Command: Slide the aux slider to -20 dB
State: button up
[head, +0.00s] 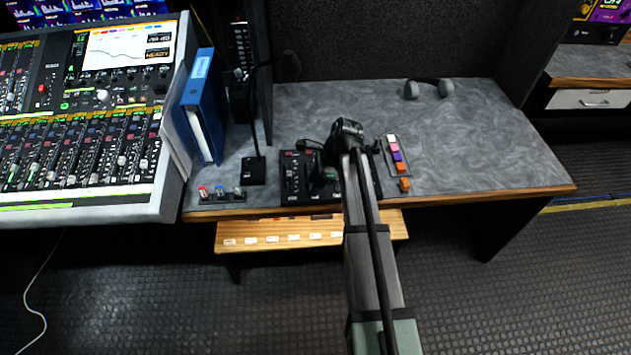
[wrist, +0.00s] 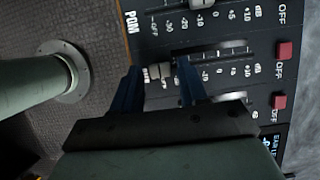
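In the head view the small dark mixer panel (head: 299,183) sits at the desk's front edge, partly hidden by my arm. My gripper (wrist: 160,72) is over this panel in the wrist view, with its two blue fingers spread apart. The right finger covers part of the slot and scale (wrist: 232,71). I see no aux label; only PGM (wrist: 131,22) is readable at the panel's edge.
Another slider cap (wrist: 203,3) is at the wrist view's top. Red buttons marked OFF (wrist: 284,50) line the right. A gooseneck microphone base (head: 253,171), a blue binder (head: 203,105), a strip of coloured blocks (head: 397,157) and headphones (head: 429,88) are on the desk. The right desk side is clear.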

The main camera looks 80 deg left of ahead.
grip_shut()
dwell(0.4)
jog(key=a, duration=0.3)
jog(key=shift+a, duration=0.4)
jog(key=shift+d, duration=0.1)
jog(key=shift+o, duration=0.9)
grip_release()
jog(key=shift+r, duration=0.1)
jog(key=v, duration=1.3)
jog(key=shift+w+r, duration=0.2)
jog(key=shift+r, duration=0.05)
